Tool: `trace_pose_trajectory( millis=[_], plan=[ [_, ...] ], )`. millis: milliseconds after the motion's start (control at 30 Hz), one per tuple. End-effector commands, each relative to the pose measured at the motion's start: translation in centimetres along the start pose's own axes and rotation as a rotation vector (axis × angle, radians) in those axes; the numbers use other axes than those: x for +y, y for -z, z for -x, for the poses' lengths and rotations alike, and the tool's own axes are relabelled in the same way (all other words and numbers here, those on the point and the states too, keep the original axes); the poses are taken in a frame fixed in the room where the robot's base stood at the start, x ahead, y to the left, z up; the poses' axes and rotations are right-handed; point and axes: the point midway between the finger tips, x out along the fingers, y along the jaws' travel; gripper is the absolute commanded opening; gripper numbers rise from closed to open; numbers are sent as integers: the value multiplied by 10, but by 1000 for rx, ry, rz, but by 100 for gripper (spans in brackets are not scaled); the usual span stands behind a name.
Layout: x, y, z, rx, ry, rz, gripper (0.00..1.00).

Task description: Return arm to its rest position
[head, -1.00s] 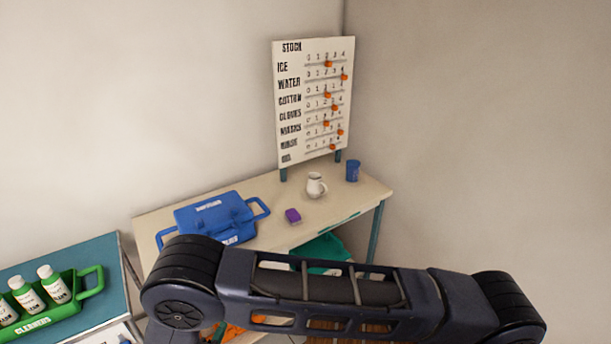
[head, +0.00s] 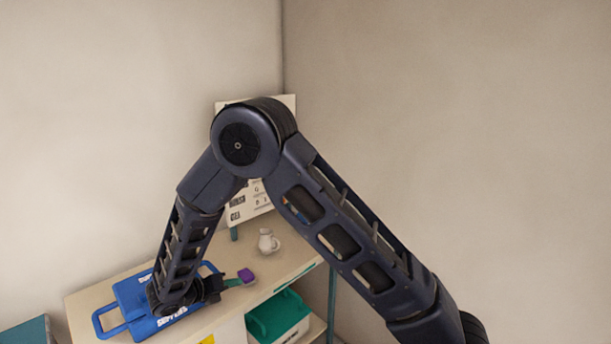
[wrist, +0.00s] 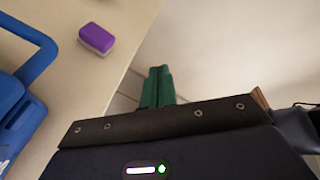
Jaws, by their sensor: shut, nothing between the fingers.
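My arm (head: 345,215) is bent, with its elbow raised high in front of the stock board (head: 252,205). My gripper (head: 240,280) hangs low over the front part of the table (head: 90,305). In the wrist view my gripper's green fingers (wrist: 158,88) are pressed together with nothing between them. They point past the table's edge, over the floor. A purple and white block (wrist: 97,39) lies on the table, apart from the fingers. In the head view the block (head: 246,275) appears just beyond the fingertips.
A blue carrying case (head: 132,291) lies on the table, partly behind my forearm. A white jug (head: 268,242) stands further back. A green bin (head: 279,318) sits below the tabletop. The room right of the table is clear up to the wall (head: 480,150).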

Motion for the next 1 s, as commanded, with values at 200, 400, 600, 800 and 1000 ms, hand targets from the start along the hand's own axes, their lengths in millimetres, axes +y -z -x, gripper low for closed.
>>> trace_pose_trajectory(
  millis=[200,400,600,800,1000],
  plan=[
    [-67,-41,-46,184,28,-256,0],
    [-129,-64,-83,340,66,-498,0],
    [-190,-76,-115,485,114,-747,0],
    [-252,-79,-141,618,174,-1004,0],
    [-310,-74,-161,742,242,-1265,0]
  ],
)
